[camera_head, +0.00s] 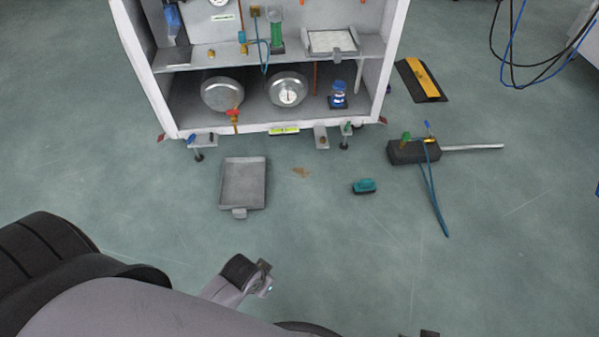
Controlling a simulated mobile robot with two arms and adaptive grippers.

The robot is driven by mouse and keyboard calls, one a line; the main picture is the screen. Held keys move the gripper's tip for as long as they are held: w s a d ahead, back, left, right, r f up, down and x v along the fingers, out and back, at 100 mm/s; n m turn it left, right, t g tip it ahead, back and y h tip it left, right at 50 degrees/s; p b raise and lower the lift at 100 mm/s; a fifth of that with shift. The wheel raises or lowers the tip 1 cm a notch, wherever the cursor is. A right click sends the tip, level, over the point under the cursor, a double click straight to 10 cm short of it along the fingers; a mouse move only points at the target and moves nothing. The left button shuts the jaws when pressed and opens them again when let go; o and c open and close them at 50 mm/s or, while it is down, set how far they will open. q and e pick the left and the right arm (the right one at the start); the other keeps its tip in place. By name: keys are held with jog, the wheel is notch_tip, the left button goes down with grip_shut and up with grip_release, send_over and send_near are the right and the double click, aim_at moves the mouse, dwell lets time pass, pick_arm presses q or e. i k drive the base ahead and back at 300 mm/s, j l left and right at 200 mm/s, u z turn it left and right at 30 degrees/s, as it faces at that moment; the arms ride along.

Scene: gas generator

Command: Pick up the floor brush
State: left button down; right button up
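A small teal block with a dark underside, which looks like the floor brush (364,186), lies on the green floor in front of the cabinet, right of the picture's middle. My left gripper (264,277) is low in the picture, nearer to me and to the left of the brush, well apart from it. It is seen end-on and small, so its finger opening is unclear. A small dark piece at the bottom edge may be the tip of my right gripper (429,333); the rest is out of the picture.
A grey dustpan-like tray (243,184) lies left of the brush, with a brown stain (301,172) between. A dark box (413,152) with a metal rod and blue hoses lies right. The open cabinet (270,128) stands behind. Floor around the brush is clear.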

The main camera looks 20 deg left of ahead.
aim_at(368, 185)
jog(key=i+j+z, duration=0.25)
jog(key=i, duration=0.2)
jog(key=i+j+z, duration=0.2)
jog(key=i, duration=0.25)
jog(key=i+j, duration=0.05)
jog(key=j, duration=0.05)
